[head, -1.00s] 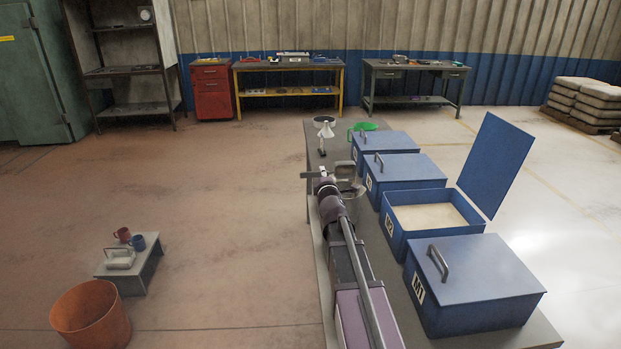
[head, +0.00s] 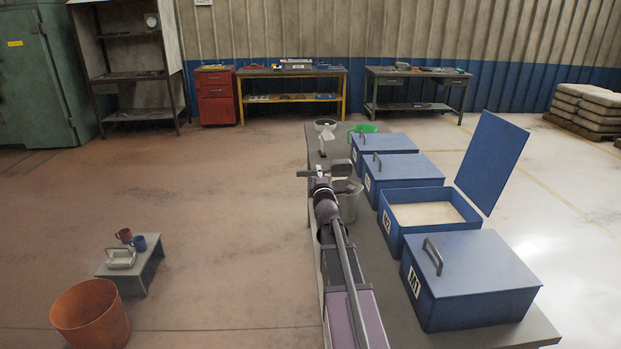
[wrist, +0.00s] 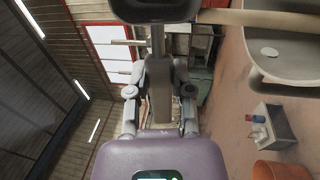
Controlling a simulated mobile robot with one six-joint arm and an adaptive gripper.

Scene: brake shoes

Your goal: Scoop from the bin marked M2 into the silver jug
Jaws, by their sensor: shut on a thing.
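The bin marked M2 (head: 398,236) is blue, with its lid (head: 490,160) standing raised and pale powder (head: 428,213) inside. The silver jug (head: 349,207) stands on the table left of the bins, partly hidden by my gripper and arm. My gripper (head: 322,178) is just above and left of the jug. It is shut on the scoop's handle; the scoop's grey head (head: 341,169) shows over the jug. In the wrist view the fingers (wrist: 159,92) clamp the handle, and the dark scoop head (wrist: 155,8) is at the top. The scoop's contents are hidden.
The closed bin M1 (head: 472,280) is nearest; two more closed blue bins (head: 390,167) stand beyond M2. A scale-like item (head: 325,128) and green container (head: 362,128) are at the table's far end. An orange bucket (head: 91,318) and a low stand (head: 148,268) are on the left floor.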

